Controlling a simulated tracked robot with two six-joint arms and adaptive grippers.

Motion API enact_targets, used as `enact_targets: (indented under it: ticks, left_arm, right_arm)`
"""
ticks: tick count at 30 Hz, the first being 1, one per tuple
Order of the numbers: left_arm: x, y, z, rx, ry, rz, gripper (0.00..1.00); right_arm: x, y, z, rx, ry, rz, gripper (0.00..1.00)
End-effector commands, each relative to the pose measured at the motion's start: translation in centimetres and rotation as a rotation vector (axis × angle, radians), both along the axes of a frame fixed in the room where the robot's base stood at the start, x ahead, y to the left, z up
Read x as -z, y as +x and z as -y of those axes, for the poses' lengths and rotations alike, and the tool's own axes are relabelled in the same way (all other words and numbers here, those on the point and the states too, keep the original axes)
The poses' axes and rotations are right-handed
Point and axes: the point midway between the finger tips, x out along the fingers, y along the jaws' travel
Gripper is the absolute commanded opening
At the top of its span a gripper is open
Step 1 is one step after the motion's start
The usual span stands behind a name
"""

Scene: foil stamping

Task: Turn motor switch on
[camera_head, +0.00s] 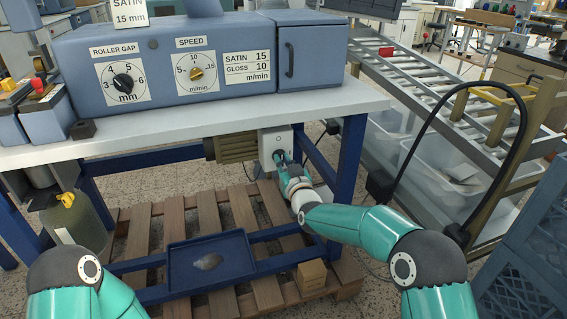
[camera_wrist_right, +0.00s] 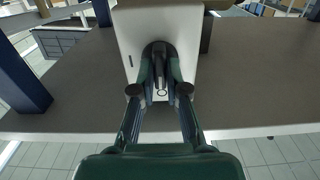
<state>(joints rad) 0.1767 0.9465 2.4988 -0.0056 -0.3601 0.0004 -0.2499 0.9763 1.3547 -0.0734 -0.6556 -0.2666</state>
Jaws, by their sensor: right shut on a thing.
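The motor switch is a pale grey box (camera_head: 270,140) under the table's front edge, beside the motor (camera_head: 232,148). In the wrist view the box face (camera_wrist_right: 185,28) fills the top middle, with a dark knob (camera_wrist_right: 159,52) on it. My right gripper (camera_head: 279,157) is at the front of the box. The wrist view shows the right gripper's fingers (camera_wrist_right: 160,75) on both sides of the knob, shut on it. The head view hides most of the knob behind the gripper. My left arm enters at the bottom left, and its gripper is out of view.
The table (camera_head: 330,96) carries a blue machine (camera_head: 200,65) with roller gap and speed dials. A blue tray (camera_head: 180,270) and a small cardboard box (camera_head: 312,276) are below. A roller conveyor (camera_head: 420,85) and a hanging black cable (camera_head: 405,160) are at right.

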Motion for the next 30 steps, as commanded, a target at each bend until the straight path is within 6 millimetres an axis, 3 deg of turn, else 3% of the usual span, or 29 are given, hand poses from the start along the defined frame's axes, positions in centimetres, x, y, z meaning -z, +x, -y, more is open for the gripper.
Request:
enact_targets:
  ticks: [11,30]
  left_arm:
    - [3.3,0.0,0.0,0.000,0.000,0.000,0.40]
    - [11.2,0.0,0.0,0.000,0.000,0.000,0.40]
  right_arm:
    - [0.5,0.1,0.1,0.002,0.171,-0.052,0.00]
    - [0.7,0.2,0.3,0.002,0.737,-0.234,0.00]
